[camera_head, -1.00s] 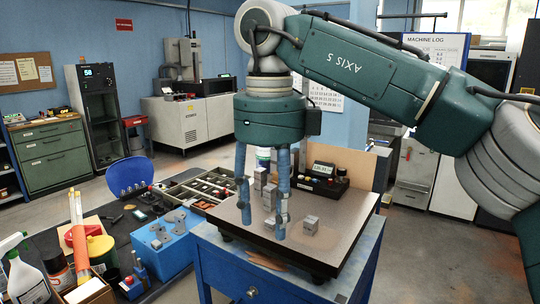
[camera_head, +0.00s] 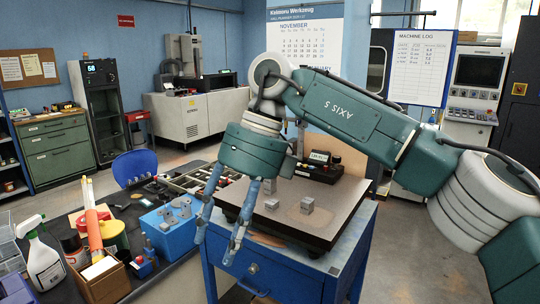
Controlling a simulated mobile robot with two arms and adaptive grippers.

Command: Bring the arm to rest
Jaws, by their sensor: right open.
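My left gripper is out of view.
A blue fixture block (camera_head: 168,236) stands on the dark bench left of the fingers. A spray bottle (camera_head: 42,262) and a cardboard box (camera_head: 103,282) are farther left. A digital readout unit (camera_head: 318,168) is at the plate's back. Open floor (camera_head: 415,255) lies right of the cabinet.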

